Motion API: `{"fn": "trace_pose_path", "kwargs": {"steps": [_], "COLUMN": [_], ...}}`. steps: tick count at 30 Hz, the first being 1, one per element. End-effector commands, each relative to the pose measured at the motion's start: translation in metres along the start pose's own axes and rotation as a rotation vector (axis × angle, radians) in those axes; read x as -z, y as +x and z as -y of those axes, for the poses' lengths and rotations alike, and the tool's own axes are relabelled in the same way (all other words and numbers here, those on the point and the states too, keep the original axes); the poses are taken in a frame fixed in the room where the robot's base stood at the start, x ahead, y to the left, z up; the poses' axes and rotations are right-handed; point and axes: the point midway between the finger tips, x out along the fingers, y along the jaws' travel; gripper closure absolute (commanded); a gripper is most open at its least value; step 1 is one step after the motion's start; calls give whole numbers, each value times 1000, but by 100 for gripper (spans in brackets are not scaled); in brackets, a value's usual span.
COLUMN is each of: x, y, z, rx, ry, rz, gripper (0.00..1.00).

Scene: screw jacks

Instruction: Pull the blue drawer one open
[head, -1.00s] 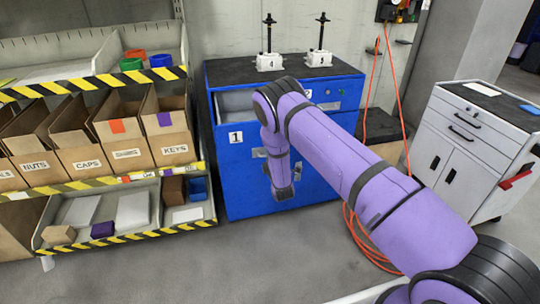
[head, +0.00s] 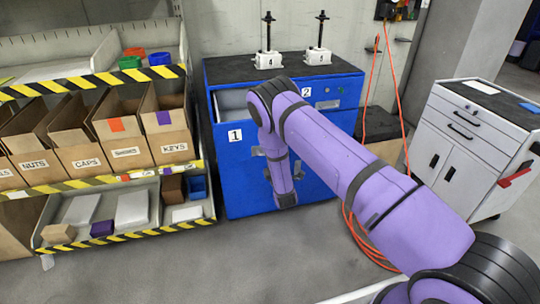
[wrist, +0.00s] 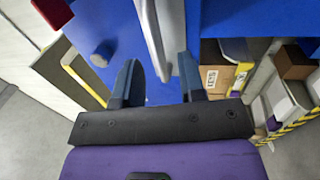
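The blue cabinet (head: 340,125) stands at the back centre. Its drawer one (head: 232,155), marked 1, stands partly out at the upper left, with its pale interior (head: 234,101) showing. Drawer two (head: 325,92), marked 2, sits flush beside it. My arm covers the right part of drawer one's front. In the wrist view, my gripper (wrist: 157,82) is open, its two dark fingers apart. A pale metal handle bar (wrist: 150,40) runs down towards the gap between them. I cannot tell whether the fingers touch it. The fingers are not clear in the head view.
A shelf rack with cardboard bins (head: 170,140) stands to the left. A white tool cart (head: 455,150) stands to the right. An orange hose (head: 362,240) lies on the floor beside the cabinet. Two screw jacks (head: 268,60) (head: 318,57) stand on the cabinet top.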

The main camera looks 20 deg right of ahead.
Motion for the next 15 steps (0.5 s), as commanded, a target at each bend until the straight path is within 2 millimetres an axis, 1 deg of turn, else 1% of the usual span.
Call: {"fn": "trace_pose_path", "kwargs": {"steps": [1,6,9,12,15], "x": [1,0,1,0,0], "y": [-11,-42,-55,-64,-69], "z": [1,1,1,0,0], "rx": [3,3,2,1,0], "ry": [-1,-1,-1,-1,0], "rz": [-2,-2,-2,-1,-1], "gripper": [63,63,63,63,63]}}
